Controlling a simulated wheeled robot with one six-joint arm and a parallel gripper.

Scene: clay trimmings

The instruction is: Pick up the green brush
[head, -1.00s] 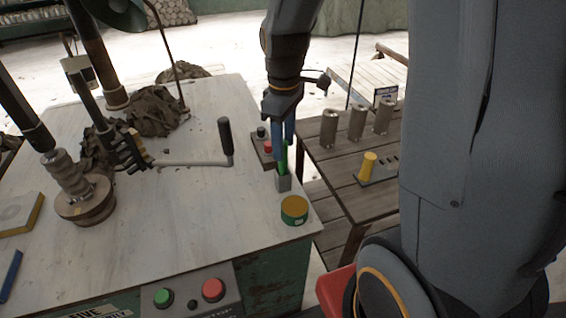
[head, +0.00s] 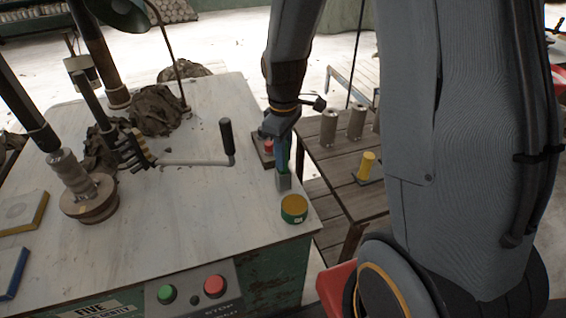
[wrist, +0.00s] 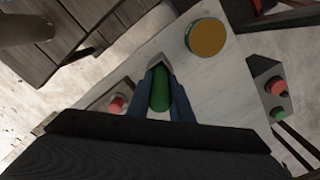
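The green brush (wrist: 160,88) stands upright in a small grey square holder (head: 283,181) near the right edge of the white tabletop. In the wrist view it fills the space between the two blue fingers of my gripper (wrist: 161,90). In the head view my gripper (head: 282,152) points down from above, its fingers just over the holder and hiding most of the brush. The fingers are on both sides of the brush, but I cannot tell whether they press on it.
A round yellow-topped green tin (head: 294,208) stands just in front of the holder. A button box (head: 264,150) sits behind it. A crank handle (head: 227,142) rises to the left. A wooden side table (head: 345,165) with metal cylinders lies to the right.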

